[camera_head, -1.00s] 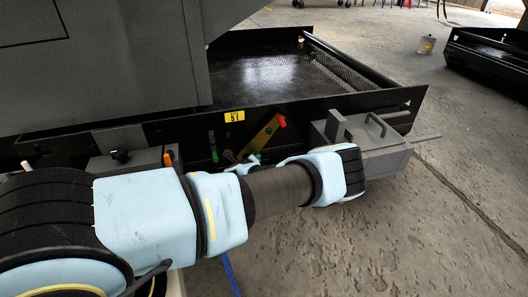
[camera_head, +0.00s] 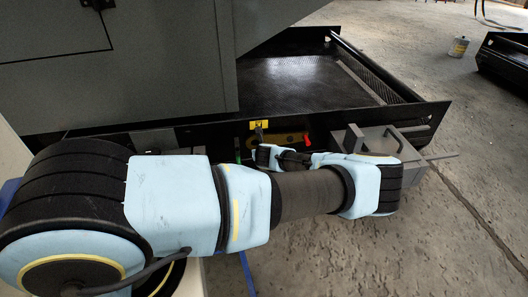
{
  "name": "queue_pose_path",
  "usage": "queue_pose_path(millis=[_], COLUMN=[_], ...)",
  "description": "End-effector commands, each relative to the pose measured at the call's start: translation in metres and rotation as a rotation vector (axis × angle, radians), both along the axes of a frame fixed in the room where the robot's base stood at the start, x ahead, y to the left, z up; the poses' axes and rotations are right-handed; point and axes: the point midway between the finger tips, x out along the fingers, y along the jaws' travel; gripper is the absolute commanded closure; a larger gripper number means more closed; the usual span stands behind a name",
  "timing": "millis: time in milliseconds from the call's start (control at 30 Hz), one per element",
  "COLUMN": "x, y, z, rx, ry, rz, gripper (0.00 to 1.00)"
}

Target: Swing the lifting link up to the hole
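The lifting link appears to be the yellow bar (camera_head: 289,138) at the front side of the black frame, seen in the head view. It lies nearly level, with a red end (camera_head: 308,138) at its right. My arm covers the area below it and part of its left side. I cannot make out the hole.
The yellow label plate (camera_head: 259,124) is on the black frame (camera_head: 412,114). A grey enclosure (camera_head: 150,70) stands above left. Concrete floor (camera_head: 420,235) is open at the right.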

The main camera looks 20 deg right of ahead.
Motion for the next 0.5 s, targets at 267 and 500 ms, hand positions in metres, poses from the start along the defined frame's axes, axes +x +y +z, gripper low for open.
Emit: queue_pose_path(millis=[267,500], x=[0.0002,0.0007], y=[0.0019,0.0021], z=[0.0081,0.0094], rx=[-0.002,-0.004], ry=[0.000,-0.001], rz=[-0.001,0.000], gripper=[1.00,1.00])
